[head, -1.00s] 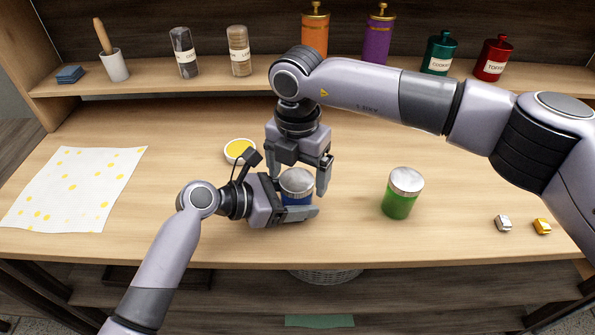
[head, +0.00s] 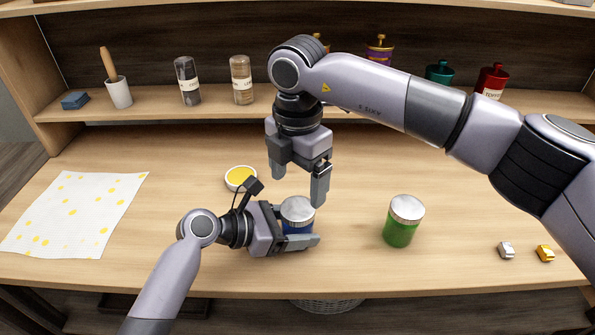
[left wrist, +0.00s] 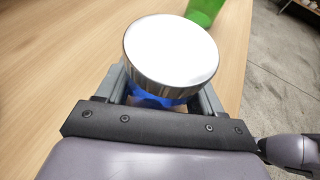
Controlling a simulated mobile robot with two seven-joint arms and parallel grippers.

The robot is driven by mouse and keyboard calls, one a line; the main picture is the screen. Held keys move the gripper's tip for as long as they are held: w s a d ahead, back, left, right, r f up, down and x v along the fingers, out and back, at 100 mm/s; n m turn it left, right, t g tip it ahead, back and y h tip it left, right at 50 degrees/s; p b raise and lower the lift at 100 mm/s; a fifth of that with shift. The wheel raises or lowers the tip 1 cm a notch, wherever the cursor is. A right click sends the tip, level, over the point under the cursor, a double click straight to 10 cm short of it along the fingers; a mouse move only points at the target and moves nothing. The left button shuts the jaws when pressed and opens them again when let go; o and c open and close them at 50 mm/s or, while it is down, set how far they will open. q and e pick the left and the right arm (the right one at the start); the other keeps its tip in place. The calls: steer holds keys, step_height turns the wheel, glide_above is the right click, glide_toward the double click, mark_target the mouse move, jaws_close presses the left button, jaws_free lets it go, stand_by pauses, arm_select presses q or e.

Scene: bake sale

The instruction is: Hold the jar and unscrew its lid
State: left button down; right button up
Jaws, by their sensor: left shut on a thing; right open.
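The blue jar (head: 297,229) with a silver lid (head: 298,207) stands near the front middle of the table. My left gripper (head: 300,232) is shut around the jar's body from the left. In the left wrist view the lid (left wrist: 170,52) sits on top of the jar, with blue (left wrist: 155,98) showing below it between the fingers. Whether the lid is loose on its thread cannot be told. My right gripper (head: 299,188) is open and empty, pointing down just above the lid, its fingers clear of it.
A green jar (head: 400,232) with a silver lid stands to the right. A small yellow-topped dish (head: 240,178) is behind left. A dotted cloth (head: 75,213) lies at left, two small metallic pieces (head: 507,250) at right. A shelf (head: 220,108) with containers runs along the back.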

mark_target(298, 208)
step_height(298, 208, down, 6)
steer(key=shift+r, duration=0.1)
steer(key=shift+c, duration=0.3)
steer(key=c, duration=1)
steer(key=shift+c, duration=0.2)
steer(key=n, duration=0.3)
